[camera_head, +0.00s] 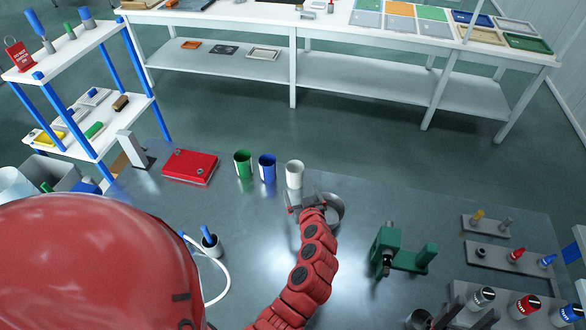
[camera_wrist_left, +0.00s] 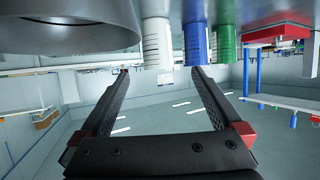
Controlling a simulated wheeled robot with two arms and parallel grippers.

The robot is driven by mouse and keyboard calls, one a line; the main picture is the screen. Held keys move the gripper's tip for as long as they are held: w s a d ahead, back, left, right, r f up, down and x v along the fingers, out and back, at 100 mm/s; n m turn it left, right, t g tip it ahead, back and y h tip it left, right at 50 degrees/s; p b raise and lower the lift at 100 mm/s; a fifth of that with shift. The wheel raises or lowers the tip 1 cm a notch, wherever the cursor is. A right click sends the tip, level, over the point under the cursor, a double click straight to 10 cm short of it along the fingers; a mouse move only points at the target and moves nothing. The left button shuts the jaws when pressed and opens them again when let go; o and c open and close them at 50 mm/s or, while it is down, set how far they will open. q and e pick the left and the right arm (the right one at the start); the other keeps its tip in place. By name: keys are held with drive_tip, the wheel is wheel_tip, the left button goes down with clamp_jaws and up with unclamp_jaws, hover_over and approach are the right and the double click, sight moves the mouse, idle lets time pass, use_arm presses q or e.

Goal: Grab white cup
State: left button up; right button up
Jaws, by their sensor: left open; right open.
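The white cup (camera_head: 294,174) stands upright on the grey metal table, at the right end of a row with a blue cup (camera_head: 267,168) and a green cup (camera_head: 243,164). My left gripper (camera_head: 299,196) is open just in front of the white cup. In the left wrist view the white cup (camera_wrist_left: 156,45) appears between the open fingers (camera_wrist_left: 160,72), seemingly beyond their tips; I cannot tell whether they touch it. My right gripper (camera_head: 473,316) is partly visible at the bottom edge, open, far from the white cup.
A round grey metal object (camera_head: 334,210) sits close to the right of my left gripper. A red box (camera_head: 190,166) lies left of the cups. A green fixture (camera_head: 402,250) and racks (camera_head: 492,226) stand at the right. The table behind the cups is narrow.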

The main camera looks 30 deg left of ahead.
use_arm(q)
approach(293, 167)
drive_tip(key=w+a+f, duration=0.2)
drive_tip(key=f, duration=0.1)
drive_tip(key=shift+w+a+f, duration=0.1)
drive_tip(key=shift+w+a, duration=0.3)
drive_tip(key=shift+w+a+p, duration=0.3)
drive_tip(key=shift+w+a, duration=0.1)
drive_tip(key=shift+w, duration=0.25)
drive_tip(key=shift+w+r+b+x, duration=0.15)
drive_tip(key=shift+b+x, duration=0.15)
drive_tip(key=shift+x, duration=0.75)
drive_tip(key=shift+w+r+b+x, duration=0.15)
drive_tip(key=shift+b+x, duration=0.15)
drive_tip(key=shift+x, duration=0.8)
drive_tip(key=shift+s, duration=0.1)
drive_tip(key=shift+c, duration=0.3)
drive_tip(key=shift+d, duration=0.1)
drive_tip(key=c, duration=1.3)
drive_tip(key=shift+o, duration=0.2)
drive_tip(key=shift+r, duration=0.15)
